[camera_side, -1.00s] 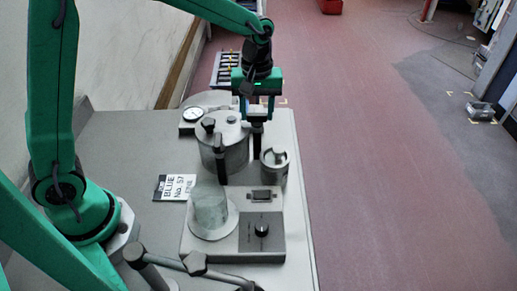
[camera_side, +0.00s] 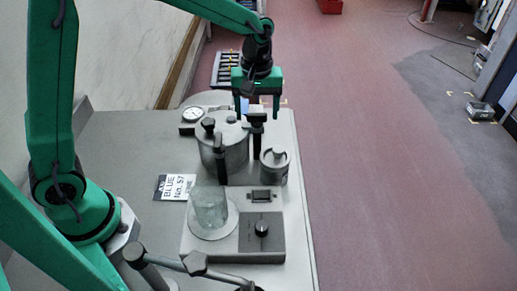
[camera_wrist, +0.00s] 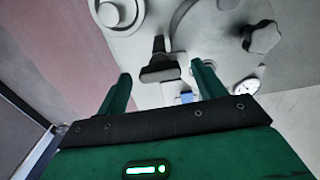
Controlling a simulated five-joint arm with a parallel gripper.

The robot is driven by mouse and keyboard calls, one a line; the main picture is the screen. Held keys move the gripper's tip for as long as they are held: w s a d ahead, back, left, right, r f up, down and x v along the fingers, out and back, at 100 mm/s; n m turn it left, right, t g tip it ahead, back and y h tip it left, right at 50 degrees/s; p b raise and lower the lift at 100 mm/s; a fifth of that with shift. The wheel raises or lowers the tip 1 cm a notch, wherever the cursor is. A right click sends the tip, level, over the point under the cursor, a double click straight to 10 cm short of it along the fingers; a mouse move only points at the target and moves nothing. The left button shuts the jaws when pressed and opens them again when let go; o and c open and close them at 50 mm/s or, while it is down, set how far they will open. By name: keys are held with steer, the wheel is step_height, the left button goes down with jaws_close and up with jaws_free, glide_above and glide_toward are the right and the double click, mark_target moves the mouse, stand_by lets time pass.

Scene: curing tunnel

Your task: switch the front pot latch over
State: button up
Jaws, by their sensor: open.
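The grey pot (camera_side: 232,160) with its round lid stands on the grey bench. One black lever (camera_side: 221,160) stands upright at its near side, and a black T-shaped latch (camera_side: 257,122) stands at its right side. I cannot tell for certain which one is the front latch. My gripper (camera_side: 258,104) is open above the T-shaped latch, with a finger to either side of it in the picture. In the wrist view this latch (camera_wrist: 158,62) lies between and slightly beyond the open fingertips of my gripper (camera_wrist: 162,73). Nothing is held.
A small lidded canister (camera_side: 274,167) stands close right of the pot. A black knob (camera_side: 208,125) is on the lid and a dial gauge (camera_side: 192,114) is behind. A glass beaker (camera_side: 209,207) and a switch box (camera_side: 262,232) are nearer. Red floor lies right.

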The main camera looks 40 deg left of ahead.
mark_target(252, 115)
steer(key=shift+r, duration=3.85)
steer(key=shift+s+r, duration=0.1)
steer(key=s+a+r+m+t, duration=0.1)
steer(key=s+a+m+t, duration=0.1)
steer(key=s, duration=0.8)
steer(key=s+a+r+m+t, duration=0.2)
steer(key=s+a+m, duration=0.3)
steer(key=s, duration=0.5)
steer(key=shift+s+a+m+t, duration=0.2)
steer(key=shift+a+m+t, duration=0.1)
steer(key=shift+m+t, duration=0.65)
